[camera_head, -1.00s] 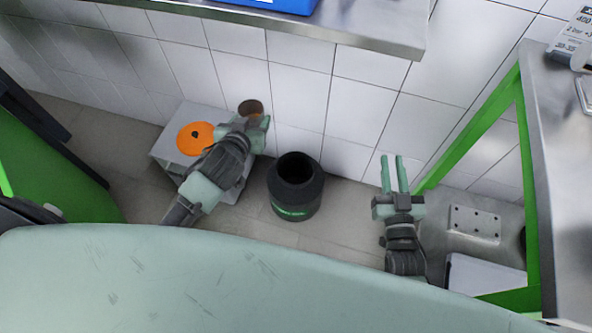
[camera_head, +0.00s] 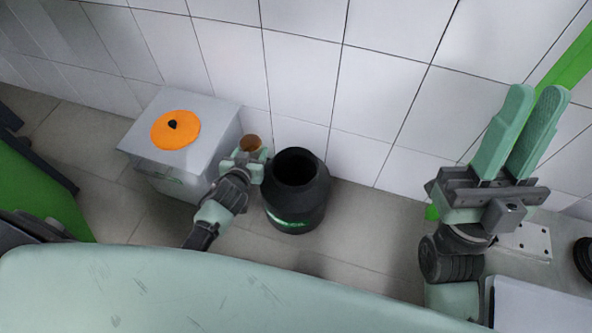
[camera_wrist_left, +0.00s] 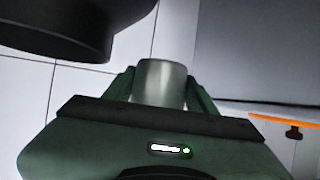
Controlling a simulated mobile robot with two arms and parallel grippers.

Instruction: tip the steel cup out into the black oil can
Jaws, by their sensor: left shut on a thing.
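The steel cup (camera_head: 251,143) shows its brownish round opening in the head view. My left gripper (camera_head: 250,158) is shut on it and holds it just left of the black oil can. In the left wrist view the grey metal cup (camera_wrist_left: 160,82) sits between the two fingers. The black oil can (camera_head: 294,202) stands on the floor with its wide dark mouth open upward. Part of the can (camera_wrist_left: 62,38) fills the upper left of the left wrist view. My right gripper (camera_head: 537,93) is raised at the right, open and empty, with a narrow gap between its fingers.
A grey box (camera_head: 222,118) with an orange disc (camera_head: 175,130) and black knob on top stands left of the cup. A white tiled wall (camera_head: 385,90) rises close behind the can. A perforated plate (camera_head: 527,241) lies at the lower right. Floor right of the can is clear.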

